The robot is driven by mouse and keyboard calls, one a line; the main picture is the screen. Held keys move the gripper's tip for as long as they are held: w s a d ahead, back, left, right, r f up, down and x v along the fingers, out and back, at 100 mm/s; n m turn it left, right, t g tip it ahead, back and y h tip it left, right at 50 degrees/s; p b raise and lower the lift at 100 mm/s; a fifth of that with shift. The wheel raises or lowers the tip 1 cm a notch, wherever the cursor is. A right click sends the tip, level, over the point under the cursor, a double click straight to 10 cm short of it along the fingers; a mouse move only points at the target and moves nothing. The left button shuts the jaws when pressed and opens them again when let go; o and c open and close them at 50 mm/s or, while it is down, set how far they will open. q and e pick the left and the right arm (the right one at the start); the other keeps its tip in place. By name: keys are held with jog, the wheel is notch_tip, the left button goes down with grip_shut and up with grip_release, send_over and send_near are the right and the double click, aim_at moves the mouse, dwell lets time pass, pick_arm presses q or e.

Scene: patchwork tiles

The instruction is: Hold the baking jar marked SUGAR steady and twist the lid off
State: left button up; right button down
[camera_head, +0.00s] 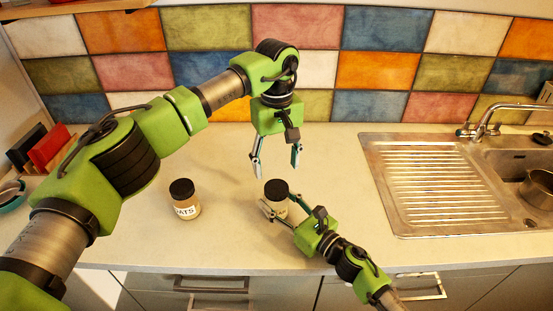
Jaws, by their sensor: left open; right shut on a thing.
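A jar with a black lid (276,187) stands upright on the counter in the middle. My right gripper (273,206) is shut on this jar's body from the front right. Its fingers hide most of the body, so I cannot read its label. My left gripper (276,170) is open and empty, pointing down above the black lid, with its fingers spread and apart from the lid. A second jar (185,199) with a black lid stands to the left; its white label ends in "ATS".
A metal sink with a ribbed drainboard (440,175) lies to the right, with a tap (490,120) and a pot (538,188). A red and black rack (45,145) and a teal bowl (12,195) stand at the far left. The counter between the jars is clear.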

aim_at(276, 187)
pick_arm(q)
notch_tip(276, 187, down, 7)
dwell(0.3)
jog(key=shift+c, duration=0.5)
